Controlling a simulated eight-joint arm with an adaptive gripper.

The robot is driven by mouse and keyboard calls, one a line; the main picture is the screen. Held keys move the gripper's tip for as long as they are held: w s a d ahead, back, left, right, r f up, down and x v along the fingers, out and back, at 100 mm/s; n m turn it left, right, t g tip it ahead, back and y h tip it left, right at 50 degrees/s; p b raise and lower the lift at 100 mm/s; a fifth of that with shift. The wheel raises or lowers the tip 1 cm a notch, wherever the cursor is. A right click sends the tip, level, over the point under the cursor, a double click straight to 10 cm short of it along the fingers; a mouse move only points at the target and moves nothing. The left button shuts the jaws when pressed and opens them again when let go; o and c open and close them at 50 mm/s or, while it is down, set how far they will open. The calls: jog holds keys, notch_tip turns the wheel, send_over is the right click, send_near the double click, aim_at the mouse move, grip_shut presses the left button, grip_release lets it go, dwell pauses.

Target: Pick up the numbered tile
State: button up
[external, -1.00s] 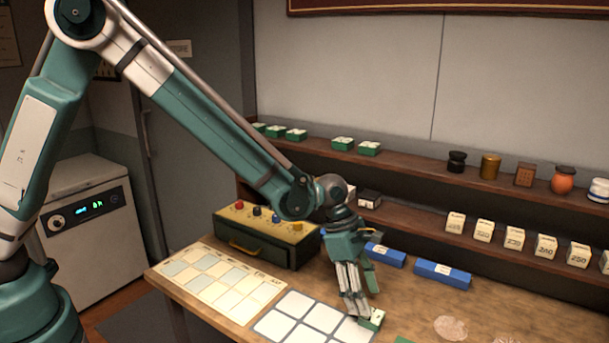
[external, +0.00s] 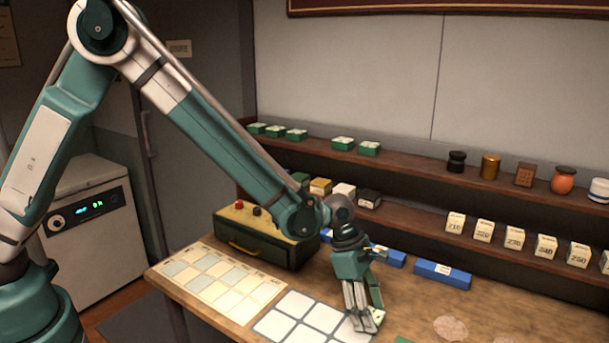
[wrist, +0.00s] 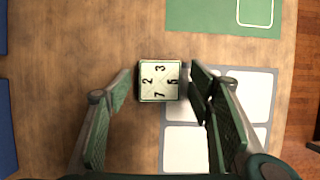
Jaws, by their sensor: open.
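The numbered tile (wrist: 160,81) is a small square block with a cream top, dark digits and green sides. In the wrist view it lies on the wooden table at the edge of the white-squared mat (wrist: 262,71). My gripper (wrist: 162,85) is open, with one finger on each side of the tile. The right finger is close to it, and a wider gap shows at the left finger. In the external view my gripper (external: 366,325) points down at the table, and the tile (external: 378,316) shows partly behind the fingers.
A cream grid card (external: 222,279) lies left of the white-squared mat. A green box with coloured knobs (external: 262,240) and blue blocks (external: 442,274) stand behind. A green mat (wrist: 215,15) is near the tile. Shelves with numbered blocks (external: 515,238) line the back.

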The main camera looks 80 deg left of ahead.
jog(key=shift+c, duration=0.6)
jog(key=c, duration=0.9)
jog(key=shift+r, duration=0.1)
notch_tip(320, 180, up, 10)
jog(key=shift+p, duration=0.3)
dwell(0.3)
